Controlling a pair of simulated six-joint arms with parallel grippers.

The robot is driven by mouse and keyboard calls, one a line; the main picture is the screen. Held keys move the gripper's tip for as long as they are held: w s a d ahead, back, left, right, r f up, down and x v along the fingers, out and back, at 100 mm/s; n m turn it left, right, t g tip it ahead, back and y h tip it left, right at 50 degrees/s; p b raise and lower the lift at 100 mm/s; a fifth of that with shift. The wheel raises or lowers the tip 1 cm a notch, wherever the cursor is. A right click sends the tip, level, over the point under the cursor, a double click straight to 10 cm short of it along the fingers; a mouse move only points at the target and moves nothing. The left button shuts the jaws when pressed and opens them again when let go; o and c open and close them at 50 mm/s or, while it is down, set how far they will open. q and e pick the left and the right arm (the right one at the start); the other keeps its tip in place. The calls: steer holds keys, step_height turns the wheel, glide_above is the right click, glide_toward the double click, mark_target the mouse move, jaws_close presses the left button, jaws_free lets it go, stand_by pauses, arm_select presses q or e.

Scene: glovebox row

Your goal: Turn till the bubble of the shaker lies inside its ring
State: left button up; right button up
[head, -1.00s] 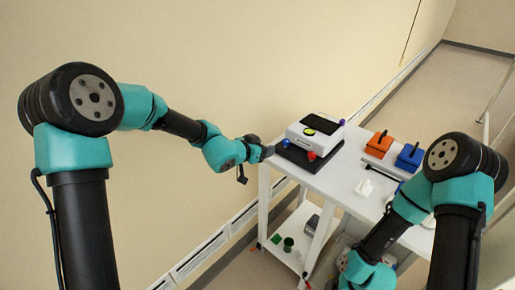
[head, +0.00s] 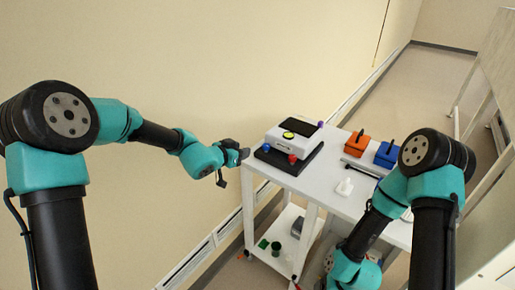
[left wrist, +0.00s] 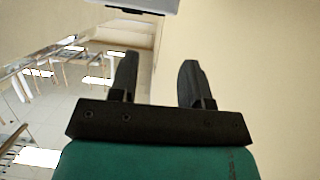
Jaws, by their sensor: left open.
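The shaker (head: 293,142) is a white box with a dark top panel on a black base plate (head: 282,164), at the left end of the white table. A round yellow-green bubble level (head: 288,135) sits on it; the bubble is too small to make out. A red knob (head: 292,159), a blue knob (head: 266,147) and a purple knob (head: 320,124) show at its base corners. My left gripper (head: 243,154) is just left of the base plate, apart from the blue knob. In the left wrist view its two fingers (left wrist: 157,78) are apart and empty. My right gripper is hidden or out of view.
A lower shelf holds green containers (head: 276,248). A wall runs along the left.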

mark_target(265, 145)
arm_select(q)
steer(key=w+a+f+m+g+h, duration=0.1)
steer(key=w+f+m+g+h, duration=0.1)
steer(key=w+m+g, duration=0.3)
steer(key=shift+w+a+f+h, duration=0.15)
steer(key=shift+w+a+h, duration=0.15)
steer(key=shift+w+h, duration=0.6)
steer(key=shift+w+d+y, duration=0.1)
steer(key=shift+w+y, duration=0.15)
steer(key=shift+y, duration=0.05)
steer(key=x, duration=1.2)
steer(key=c, duration=0.7)
